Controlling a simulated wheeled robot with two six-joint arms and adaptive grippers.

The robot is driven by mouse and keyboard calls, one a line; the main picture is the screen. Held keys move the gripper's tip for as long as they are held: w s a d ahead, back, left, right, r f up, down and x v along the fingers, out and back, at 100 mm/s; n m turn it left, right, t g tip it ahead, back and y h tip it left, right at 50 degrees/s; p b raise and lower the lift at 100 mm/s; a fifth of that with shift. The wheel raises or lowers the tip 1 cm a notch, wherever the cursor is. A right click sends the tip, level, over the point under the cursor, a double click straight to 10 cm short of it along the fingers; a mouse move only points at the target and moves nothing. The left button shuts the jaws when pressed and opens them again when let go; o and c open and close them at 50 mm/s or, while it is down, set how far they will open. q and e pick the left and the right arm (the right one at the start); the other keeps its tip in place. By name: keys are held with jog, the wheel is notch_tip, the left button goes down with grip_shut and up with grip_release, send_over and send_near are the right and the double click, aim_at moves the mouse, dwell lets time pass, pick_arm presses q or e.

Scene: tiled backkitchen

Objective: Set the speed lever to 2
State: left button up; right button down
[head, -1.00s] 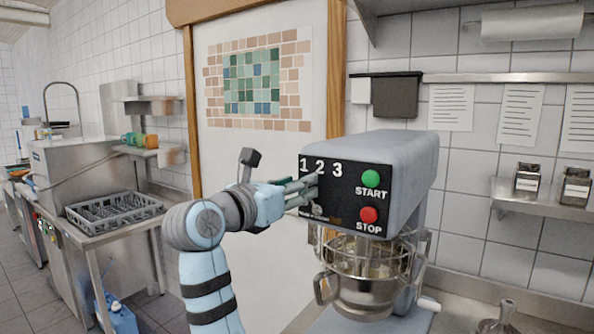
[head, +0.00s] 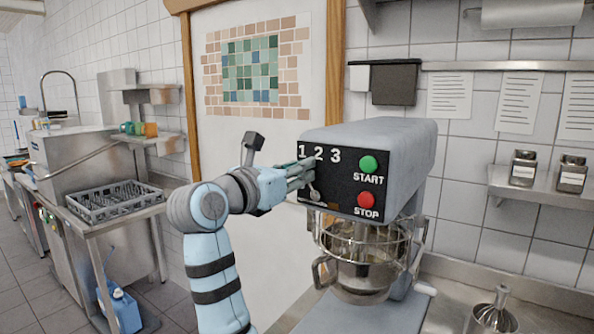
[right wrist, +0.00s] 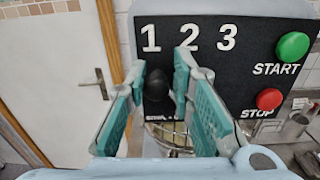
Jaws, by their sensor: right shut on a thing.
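The grey mixer (head: 412,145) has a black front panel (head: 341,186) with white numbers 1, 2, 3 (head: 319,153) in a row. The speed lever shows a round grey part (head: 315,195) below the numbers in the head view. In the right wrist view its dark knob (right wrist: 157,86) stands below the 1 and left of the 2. My right gripper (head: 308,172) has its teal-padded fingers on either side of the knob, shut on it. The fingers partly hide the lever, so its exact setting is hard to tell. My left gripper is not in view.
The green START button (head: 368,164) and red STOP button (head: 367,200) sit right of the lever. A metal bowl (head: 365,275) with a wire guard hangs below the panel. A white door (head: 250,165) is behind my right arm; a rack (head: 115,203) stands at left.

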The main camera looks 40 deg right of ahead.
aim_at(320, 164)
jog(key=shift+s+d+r+m+b, duration=0.15)
jog(key=shift+s+m+b, duration=0.4)
jog(key=shift+m, duration=0.55)
jog(key=shift+s+d+r+m+b, duration=0.2)
jog(key=shift+s+m+b, duration=0.35)
jog(key=shift+m, duration=0.55)
jog(key=shift+s+d+r+m+b, duration=0.15)
jog(key=shift+s+m+b, duration=0.4)
jog(key=shift+m, duration=0.55)
jog(key=shift+w, duration=0.1)
jog(key=c, duration=1.5)
grip_release()
jog(key=shift+c, duration=0.2)
jog(key=shift+o, duration=0.3)
jog(key=shift+w+f, duration=0.15)
jog(key=shift+w, duration=0.15)
jog(key=shift+a, duration=0.1)
